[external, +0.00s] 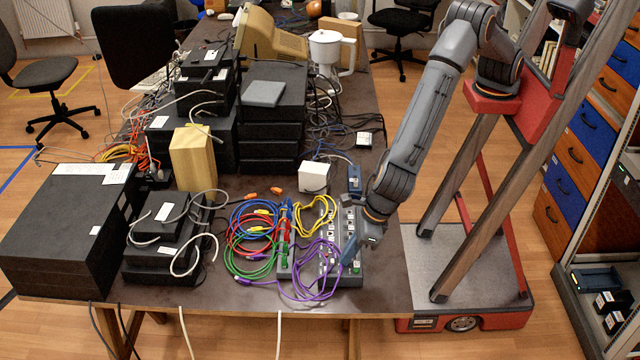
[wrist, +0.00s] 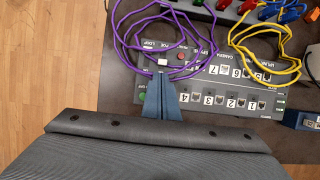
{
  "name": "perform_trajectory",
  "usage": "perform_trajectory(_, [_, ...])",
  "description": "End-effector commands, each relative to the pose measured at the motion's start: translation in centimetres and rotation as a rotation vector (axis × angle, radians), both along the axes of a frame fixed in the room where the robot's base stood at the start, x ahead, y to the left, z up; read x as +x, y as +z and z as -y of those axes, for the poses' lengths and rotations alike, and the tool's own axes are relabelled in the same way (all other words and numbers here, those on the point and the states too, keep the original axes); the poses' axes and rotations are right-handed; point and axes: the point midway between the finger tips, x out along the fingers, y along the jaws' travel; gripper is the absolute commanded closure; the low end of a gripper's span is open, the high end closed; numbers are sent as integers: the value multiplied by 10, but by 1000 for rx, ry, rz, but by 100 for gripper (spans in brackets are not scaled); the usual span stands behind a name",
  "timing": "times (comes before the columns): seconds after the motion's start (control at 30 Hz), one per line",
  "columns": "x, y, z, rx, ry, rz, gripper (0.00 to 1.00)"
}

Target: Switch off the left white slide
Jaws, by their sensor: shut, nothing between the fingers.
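The dark grey switch panel (external: 345,222) lies on the table below my arm, and it fills the middle of the wrist view (wrist: 275,98). It carries numbered white labels, small sockets, a red button (wrist: 181,55) and a green button (wrist: 141,97). A small white piece (wrist: 162,60), perhaps a slide, sits just beyond my fingertips in the wrist view; I cannot tell its position. My gripper (wrist: 161,80) is shut and empty, its blue fingers over the panel's end. In the external view my gripper (external: 350,252) is at the panel's near right side. Contact cannot be told.
Purple cable loops (wrist: 150,25) lie over the panel's end near my fingers. Yellow cables (wrist: 262,45) cross its far edge. A blue box (wrist: 303,121) stands beside it. Black device stacks (external: 70,225) fill the table's left side.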

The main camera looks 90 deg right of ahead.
Motion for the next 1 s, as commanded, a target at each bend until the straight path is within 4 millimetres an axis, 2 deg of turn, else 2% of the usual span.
perform_trajectory(0.13, [7,1,0,0,1,0,100])
perform_trajectory(0.47, [8,0,0,0,1,0,100])
perform_trajectory(0.7, [31,-1,0,0,0,1,100])
perform_trajectory(1.0, [33,0,2,0,-1,2,100])
